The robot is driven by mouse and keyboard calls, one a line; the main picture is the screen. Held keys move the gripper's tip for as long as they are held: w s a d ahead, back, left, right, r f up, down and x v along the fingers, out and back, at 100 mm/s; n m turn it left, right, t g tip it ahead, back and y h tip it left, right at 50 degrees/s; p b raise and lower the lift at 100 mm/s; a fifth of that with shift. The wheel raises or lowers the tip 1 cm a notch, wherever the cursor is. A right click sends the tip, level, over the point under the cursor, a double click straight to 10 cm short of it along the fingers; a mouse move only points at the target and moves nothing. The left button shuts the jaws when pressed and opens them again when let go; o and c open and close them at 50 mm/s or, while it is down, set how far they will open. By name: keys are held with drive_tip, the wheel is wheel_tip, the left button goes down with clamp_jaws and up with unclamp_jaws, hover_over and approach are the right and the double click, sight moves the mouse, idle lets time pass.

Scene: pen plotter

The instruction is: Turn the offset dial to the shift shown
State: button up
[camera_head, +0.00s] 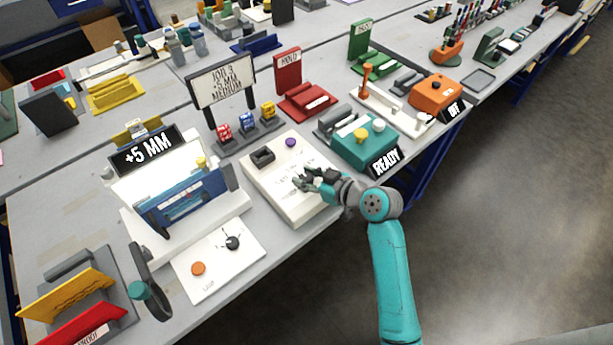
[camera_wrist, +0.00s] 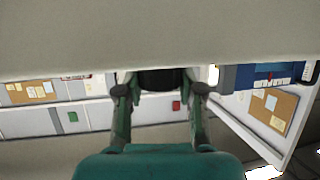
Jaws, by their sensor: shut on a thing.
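My gripper (camera_head: 305,181) is over the white slanted control box (camera_head: 267,187), with its fingers at the box's face. In the wrist view my gripper (camera_wrist: 160,84) has its two fingers on either side of a dark round knob (camera_wrist: 158,79) on a pale surface, and is shut on it. I take this knob to be the offset dial; my gripper mostly hides it in the head view, and its pointer cannot be seen. The black display (camera_head: 147,150) on the plotter reads "+5 MM". The job board (camera_head: 220,82) reads "JOB 3", "5 MM" and "MEDIUM"; its sign is unclear.
The box also carries a purple button (camera_head: 290,142) and a dark square socket (camera_head: 262,156). The blue-and-white plotter (camera_head: 185,203) stands to the left, a white panel with a lever (camera_head: 232,243) in front. A teal unit (camera_head: 362,147) with a "READY" sign stands right.

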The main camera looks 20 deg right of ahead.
drive_tip(key=shift+a+m+h, duration=0.1)
drive_tip(key=shift+m+h, duration=0.2)
drive_tip(key=m+t+h, duration=0.1)
drive_tip(key=m+h, duration=0.2)
drive_tip(key=h, duration=0.1)
drive_tip(key=shift+m+t, duration=0.3)
drive_tip(key=shift+m+h, duration=2.1)
drive_tip(key=shift+h, duration=0.4)
drive_tip(key=shift+m+h, duration=0.3)
drive_tip(key=o, duration=1.2)
drive_tip(key=shift+c, duration=0.2)
